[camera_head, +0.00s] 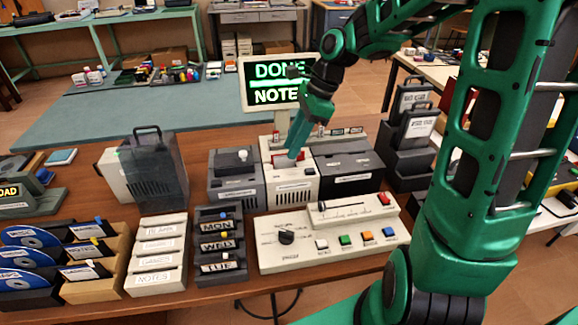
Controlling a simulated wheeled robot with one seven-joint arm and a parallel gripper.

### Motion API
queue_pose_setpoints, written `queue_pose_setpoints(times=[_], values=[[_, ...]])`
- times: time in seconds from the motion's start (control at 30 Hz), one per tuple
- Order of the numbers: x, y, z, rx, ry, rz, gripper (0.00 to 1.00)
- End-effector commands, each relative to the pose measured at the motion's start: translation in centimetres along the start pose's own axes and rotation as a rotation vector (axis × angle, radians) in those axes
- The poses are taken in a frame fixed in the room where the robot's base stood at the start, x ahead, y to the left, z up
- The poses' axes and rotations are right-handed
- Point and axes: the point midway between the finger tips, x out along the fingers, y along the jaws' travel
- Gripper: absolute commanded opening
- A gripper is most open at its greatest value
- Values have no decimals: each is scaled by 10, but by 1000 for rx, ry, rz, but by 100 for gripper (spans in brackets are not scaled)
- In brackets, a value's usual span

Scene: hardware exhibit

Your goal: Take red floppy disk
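A red piece that looks like the red floppy disk (282,161) sits in the top of the middle cream drive unit (292,187). Only a small part of it shows. My green gripper (292,152) points down at the red piece from above, its tips at or just over it. The fingers overlap from this side, so I cannot see a gap between them or whether they touch the disk.
Dark drive units stand left (236,184) and right (347,165) of the cream one. A button panel (290,251) lies in front. A screen (277,82) reading "DONE NOTE" stands behind. Disk racks (157,255) fill the front left. A translucent dark case (158,172) stands left.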

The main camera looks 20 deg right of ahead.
Motion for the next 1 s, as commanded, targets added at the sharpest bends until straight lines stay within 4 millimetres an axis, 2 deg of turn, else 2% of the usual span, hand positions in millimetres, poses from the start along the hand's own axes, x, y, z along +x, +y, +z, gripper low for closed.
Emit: queue_pose_setpoints(times=[0.3, 0.63, 0.73, 1.0], values=[[42, 2, 2, -1, 0, 4, 25], [47, 1, 1, -1, 1, 0, 25], [47, 1, 1, -1, 1, 0, 1], [47, 1, 1, -1, 1, 0, 0]])
